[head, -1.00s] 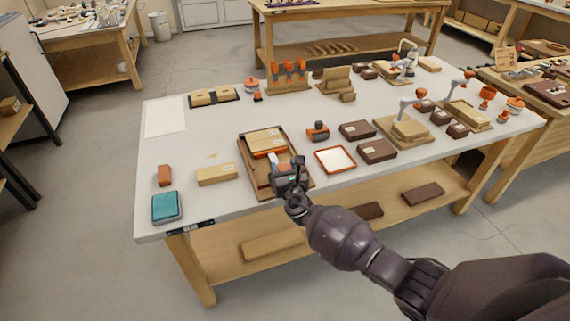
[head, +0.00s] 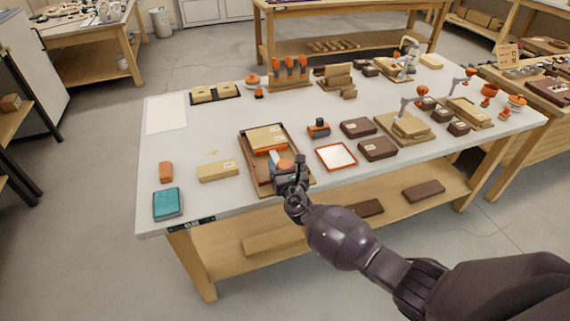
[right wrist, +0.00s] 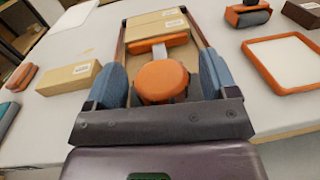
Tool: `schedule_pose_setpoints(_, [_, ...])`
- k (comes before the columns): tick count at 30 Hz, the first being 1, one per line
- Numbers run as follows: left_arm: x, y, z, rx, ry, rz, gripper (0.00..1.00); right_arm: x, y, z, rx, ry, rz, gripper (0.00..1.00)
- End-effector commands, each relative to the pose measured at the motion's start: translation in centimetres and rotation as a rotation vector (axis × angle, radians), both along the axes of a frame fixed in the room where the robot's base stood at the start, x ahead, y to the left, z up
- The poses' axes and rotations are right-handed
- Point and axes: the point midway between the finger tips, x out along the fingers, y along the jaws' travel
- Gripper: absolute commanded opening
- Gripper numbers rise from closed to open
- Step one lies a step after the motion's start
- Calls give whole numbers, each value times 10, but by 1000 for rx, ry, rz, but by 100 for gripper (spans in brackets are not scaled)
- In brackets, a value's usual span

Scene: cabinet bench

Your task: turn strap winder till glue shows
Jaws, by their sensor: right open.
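The strap winder's round orange knob (right wrist: 162,82) lies between the two blue-padded fingers of my right gripper (right wrist: 162,80) in the right wrist view. The fingers are open, one on each side of the knob, and I see gaps beside it. In the head view the knob (head: 284,165) shows just past my right gripper (head: 288,174). A short grey strap (right wrist: 160,51) runs from the knob toward an orange bar (right wrist: 168,41) at a cardboard box (right wrist: 156,25). The box and winder sit in a wooden tray (head: 250,168). No glue can be made out. My left gripper is out of view.
An orange-rimmed white tray (head: 337,157) stands right of the wooden tray. A cardboard box (head: 218,171), an orange block (head: 166,172) and a teal pad (head: 168,204) lie to the left. Dark boxes (head: 377,149) lie further right. The table's left middle is clear.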

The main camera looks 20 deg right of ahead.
Motion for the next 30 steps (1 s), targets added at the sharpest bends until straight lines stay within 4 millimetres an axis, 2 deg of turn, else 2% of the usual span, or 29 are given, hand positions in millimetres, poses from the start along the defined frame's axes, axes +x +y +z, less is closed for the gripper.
schedule_pose_setpoints(12, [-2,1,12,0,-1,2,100,-66,4,1,2,0,-1,79])
schedule_pose_setpoints(18, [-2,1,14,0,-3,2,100,-91,6,0,1,0,0,79])
schedule_pose_setpoints(24, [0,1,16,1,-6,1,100,-101,7,1,0,-1,0,79])
schedule_pose_setpoints(30, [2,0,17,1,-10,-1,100,-102,7,1,0,-1,0,79])
